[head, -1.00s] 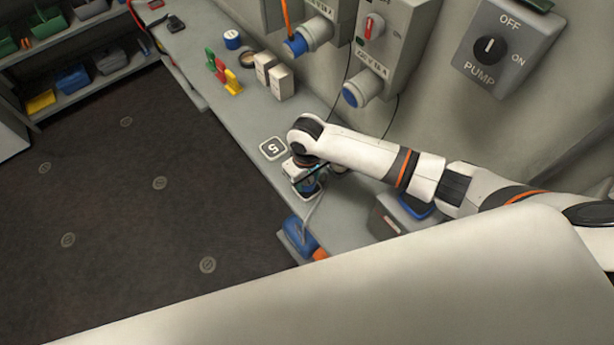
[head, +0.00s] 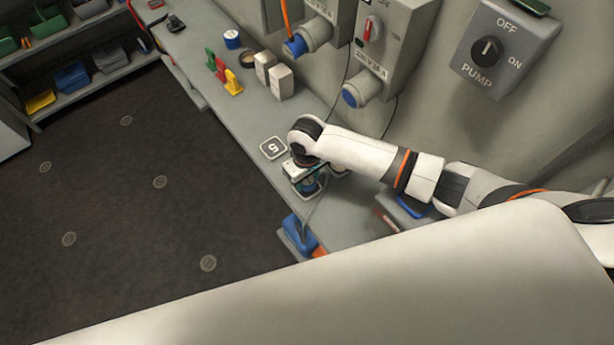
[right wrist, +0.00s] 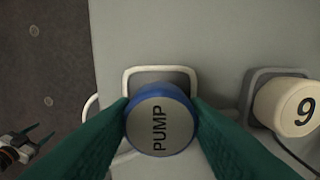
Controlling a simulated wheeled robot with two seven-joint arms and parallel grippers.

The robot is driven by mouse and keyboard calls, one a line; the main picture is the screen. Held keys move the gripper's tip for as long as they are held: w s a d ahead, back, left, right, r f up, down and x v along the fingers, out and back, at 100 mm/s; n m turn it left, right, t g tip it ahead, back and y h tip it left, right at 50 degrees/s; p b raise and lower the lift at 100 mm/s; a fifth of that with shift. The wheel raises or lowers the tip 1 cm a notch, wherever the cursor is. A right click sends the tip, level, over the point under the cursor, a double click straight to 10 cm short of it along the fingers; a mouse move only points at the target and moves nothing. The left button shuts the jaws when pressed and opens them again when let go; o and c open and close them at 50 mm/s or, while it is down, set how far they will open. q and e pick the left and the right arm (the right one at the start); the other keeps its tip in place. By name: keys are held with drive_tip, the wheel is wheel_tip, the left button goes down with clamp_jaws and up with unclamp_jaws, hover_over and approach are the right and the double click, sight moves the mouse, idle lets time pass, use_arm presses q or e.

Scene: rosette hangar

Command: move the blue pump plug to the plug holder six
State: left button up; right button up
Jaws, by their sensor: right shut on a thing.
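The blue pump plug (right wrist: 160,119) has a round grey face marked PUMP and a blue rim. In the right wrist view it sits between the two green fingers of my right gripper (right wrist: 161,112), which is shut on it. Behind it is a square holder with a pale outline (right wrist: 160,69); I cannot tell whether the plug touches it. In the head view my right gripper (head: 308,184) is low over the bench, near a tile marked 5 (head: 273,148). My left gripper (right wrist: 25,146) seems to show at the lower left of the wrist view, too small to read.
A cream plug whose mark reads as 9 (right wrist: 298,108) stands close at the right in the wrist view. Behind the bench (head: 225,110) are wall sockets (head: 368,90) and a pump switch (head: 488,48).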

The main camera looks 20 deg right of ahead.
drive_tip(key=shift+a+p, duration=0.1)
drive_tip(key=shift+p, duration=0.25)
drive_tip(key=shift+f, duration=0.4)
drive_tip(key=o, duration=1.4)
drive_tip(key=shift+r, duration=0.1)
wheel_tip(320, 180, up, 12)
drive_tip(key=shift+f+b, duration=0.1)
drive_tip(key=shift+b, duration=0.85)
